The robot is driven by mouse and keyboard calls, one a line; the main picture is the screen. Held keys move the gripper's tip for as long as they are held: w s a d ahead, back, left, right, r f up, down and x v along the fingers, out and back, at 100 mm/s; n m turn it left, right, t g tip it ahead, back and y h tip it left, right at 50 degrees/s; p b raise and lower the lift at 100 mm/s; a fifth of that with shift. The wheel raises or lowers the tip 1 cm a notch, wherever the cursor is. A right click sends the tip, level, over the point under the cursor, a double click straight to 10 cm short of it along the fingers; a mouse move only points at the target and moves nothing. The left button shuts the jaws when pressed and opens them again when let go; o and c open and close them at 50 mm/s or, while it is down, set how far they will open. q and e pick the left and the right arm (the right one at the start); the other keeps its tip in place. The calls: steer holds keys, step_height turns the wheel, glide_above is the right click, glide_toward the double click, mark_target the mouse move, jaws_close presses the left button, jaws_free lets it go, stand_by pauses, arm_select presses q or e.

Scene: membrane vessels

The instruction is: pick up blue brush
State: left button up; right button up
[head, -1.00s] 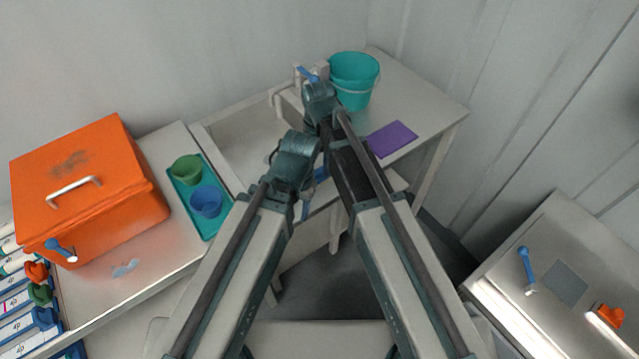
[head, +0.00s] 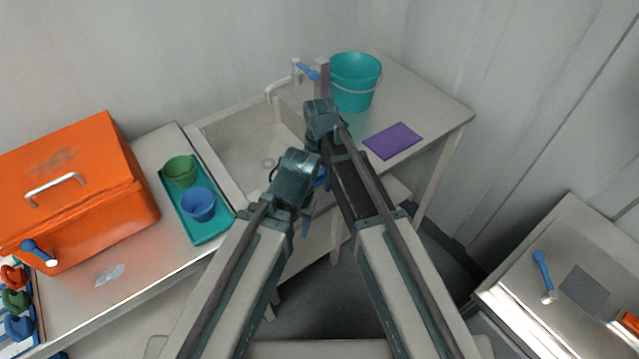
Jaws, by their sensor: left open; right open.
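A blue brush (head: 543,270) with a pale head lies on the metal worktop (head: 520,275) at the lower right. It is clear of both grippers. A similar blue-handled thing with a white end (head: 38,252) shows at the front of the orange box; I cannot tell whether it is a brush or a latch. My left gripper (head: 296,178) is open, in the middle of the view. My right gripper (head: 322,118) is open, just above it in the picture, near the sink. The fingers of both are largely hidden by my wrists. I see nothing held.
An orange box (head: 80,190) and a teal tray (head: 212,229) with a green cup (head: 180,171) and blue cup (head: 198,204) stand left. Behind are a sink (head: 235,135), teal bucket (head: 353,82) and purple cloth (head: 392,140). A grey pad (head: 585,290) lies beside the brush.

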mark_target(319, 172)
steer(key=shift+r, duration=0.1)
jaws_close()
stand_by(0.3)
steer(key=shift+r, duration=0.1)
step_height(319, 172, up, 10)
steer(key=p, duration=1)
